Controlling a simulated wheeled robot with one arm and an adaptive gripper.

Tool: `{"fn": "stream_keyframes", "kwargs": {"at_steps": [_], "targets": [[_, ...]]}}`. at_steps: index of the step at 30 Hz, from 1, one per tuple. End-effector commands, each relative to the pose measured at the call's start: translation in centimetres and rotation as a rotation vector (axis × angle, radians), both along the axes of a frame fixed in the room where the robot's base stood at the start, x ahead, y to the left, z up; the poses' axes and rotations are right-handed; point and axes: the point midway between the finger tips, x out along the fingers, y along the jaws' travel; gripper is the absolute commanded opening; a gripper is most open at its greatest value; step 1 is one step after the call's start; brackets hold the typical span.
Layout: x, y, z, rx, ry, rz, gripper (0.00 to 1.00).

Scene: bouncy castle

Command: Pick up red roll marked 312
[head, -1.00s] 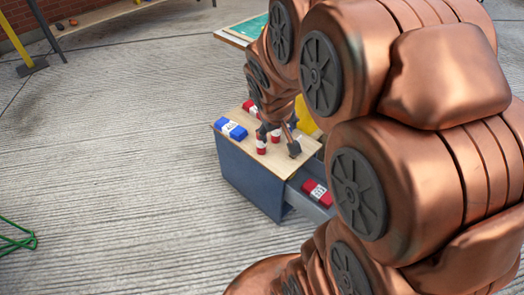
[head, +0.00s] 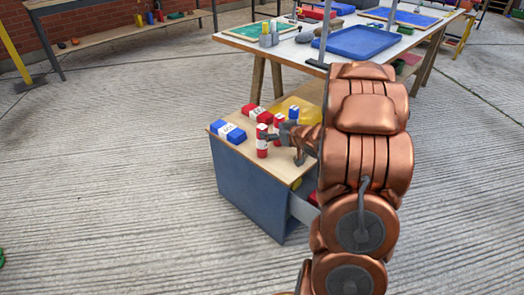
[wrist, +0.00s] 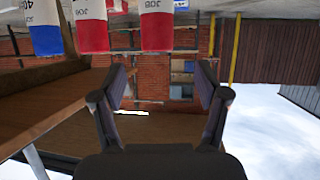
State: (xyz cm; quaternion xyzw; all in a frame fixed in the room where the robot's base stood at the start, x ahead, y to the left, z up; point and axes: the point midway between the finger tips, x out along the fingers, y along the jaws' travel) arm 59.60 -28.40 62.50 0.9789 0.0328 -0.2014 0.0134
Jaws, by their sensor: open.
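A red roll (head: 262,141) with a white label stands upright on the wooden top of a blue cabinet (head: 247,190). A second red roll (head: 279,121) stands behind it. Their numbers are too small to read in the head view. My gripper (head: 271,136) is right beside the nearer red roll, partly hidden by my arm. In the wrist view, upside down, my gripper (wrist: 160,85) is open with nothing between its fingers. Red labelled pieces (wrist: 157,28) hang at the top edge beyond the fingertips. Their labels are cut off, and I cannot make out 312.
A blue block (head: 228,131), a red block (head: 257,114) and a blue roll (head: 293,113) share the cabinet top. A yellow object (head: 306,112) lies behind. An open drawer (head: 302,210) juts from the right. A worktable (head: 300,52) stands behind.

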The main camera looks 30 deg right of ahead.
Motion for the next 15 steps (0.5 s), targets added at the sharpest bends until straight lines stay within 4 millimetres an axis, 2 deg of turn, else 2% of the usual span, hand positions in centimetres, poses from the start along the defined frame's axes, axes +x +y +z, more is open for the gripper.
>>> {"fn": "stream_keyframes", "kwargs": {"at_steps": [1, 15], "targets": [[0.0, 0.0, -0.6, 0.007, -0.006, 0.006, 0.74], [3.3, 0.2, -1.9, 0.015, -0.014, 0.013, 0.74]]}}
